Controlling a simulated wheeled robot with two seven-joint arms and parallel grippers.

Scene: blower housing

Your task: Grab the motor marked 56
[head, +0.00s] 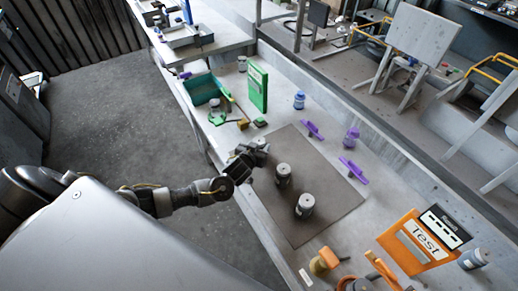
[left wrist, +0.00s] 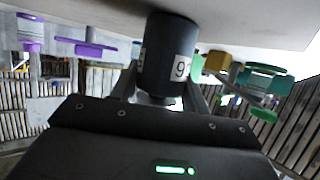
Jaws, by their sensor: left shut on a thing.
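My left gripper (head: 254,152) is over the left edge of the brown mat (head: 322,222) in the head view. In the left wrist view, my left gripper (left wrist: 158,98) is shut on a dark cylindrical motor (left wrist: 170,50). The wrist picture is upside down, and the motor's white label shows a digit like an inverted 6 beside a partly hidden one. I cannot tell whether the motor touches the table. Two other dark motors with grey tops stand upright on the mat: one (head: 283,175) just right of the gripper, one (head: 305,205) nearer. Their numbers are unreadable. My right gripper is not in view.
A teal bin (head: 203,88) and a green panel (head: 258,88) stand at the far left. Purple parts (head: 353,171) and a blue bottle (head: 299,100) lie along the back. An orange Test panel (head: 420,243) is at right. The mat's near part is clear.

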